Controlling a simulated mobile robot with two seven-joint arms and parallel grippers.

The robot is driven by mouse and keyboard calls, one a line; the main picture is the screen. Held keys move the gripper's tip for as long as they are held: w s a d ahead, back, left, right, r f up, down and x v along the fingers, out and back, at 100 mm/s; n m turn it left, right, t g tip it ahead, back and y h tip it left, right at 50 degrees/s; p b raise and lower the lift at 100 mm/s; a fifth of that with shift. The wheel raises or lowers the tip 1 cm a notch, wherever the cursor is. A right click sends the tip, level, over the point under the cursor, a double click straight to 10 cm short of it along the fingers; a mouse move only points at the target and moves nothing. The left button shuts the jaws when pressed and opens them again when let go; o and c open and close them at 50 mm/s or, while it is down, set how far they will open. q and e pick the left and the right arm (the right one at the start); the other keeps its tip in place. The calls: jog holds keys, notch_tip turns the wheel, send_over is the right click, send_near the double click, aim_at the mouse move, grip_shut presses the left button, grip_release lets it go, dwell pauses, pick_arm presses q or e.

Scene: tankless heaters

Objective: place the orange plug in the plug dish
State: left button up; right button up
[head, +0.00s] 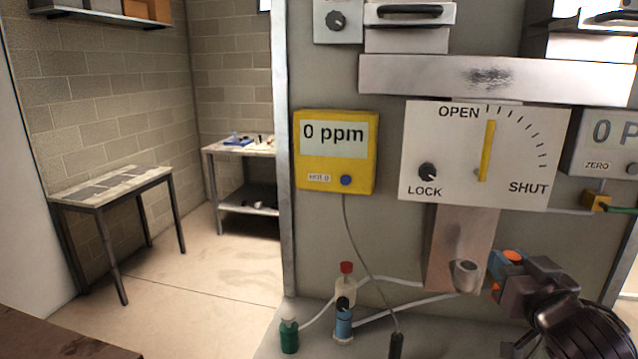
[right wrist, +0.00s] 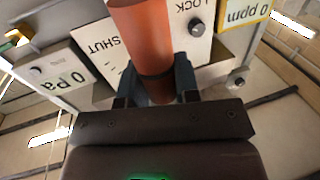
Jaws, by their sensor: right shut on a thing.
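My right gripper (head: 506,272) is in the head view at the lower right, beside the grey metal port (head: 465,272) on the copper-coloured duct. It is shut on the orange plug (head: 514,255), which shows partly behind a blue finger. In the right wrist view, the plug (right wrist: 140,35) stands between the fingers of the gripper (right wrist: 156,85), with a dark band near its lower part. I cannot make out a plug dish for sure in either view. My left gripper is not in view.
A white dial panel (head: 440,145) and a yellow ppm meter (head: 360,180) are on the grey wall. Small bottles, one green (head: 289,335), and thin tubes stand below. A side table (head: 110,184) and a bench holding a blue tray (head: 238,142) are at left. Floor between is clear.

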jog(key=s+a+f, duration=0.2)
jog(key=a+f, duration=0.2)
jog(key=f, duration=0.4)
jog(key=s+a+f, duration=0.2)
jog(key=a+f, duration=0.3)
jog(key=f, duration=0.4)
jog(key=shift+a+f+b, duration=0.2)
jog(key=shift+f+b, duration=0.1)
jog(key=shift+r, duration=0.1)
jog(key=s+a+r+n+g+y, duration=0.2)
jog(key=a+r+n+g+y, duration=0.2)
jog(key=a+r+n+y, duration=0.65)
jog(key=w+a+f+n+g+y, duration=0.2)
jog(key=w+a+f+g+y, duration=0.2)
jog(key=a, duration=0.4)
jog(key=shift+w+f+g+y, duration=0.3)
jog(key=shift+f+g+y, duration=0.2)
jog(key=shift+g, duration=0.4)
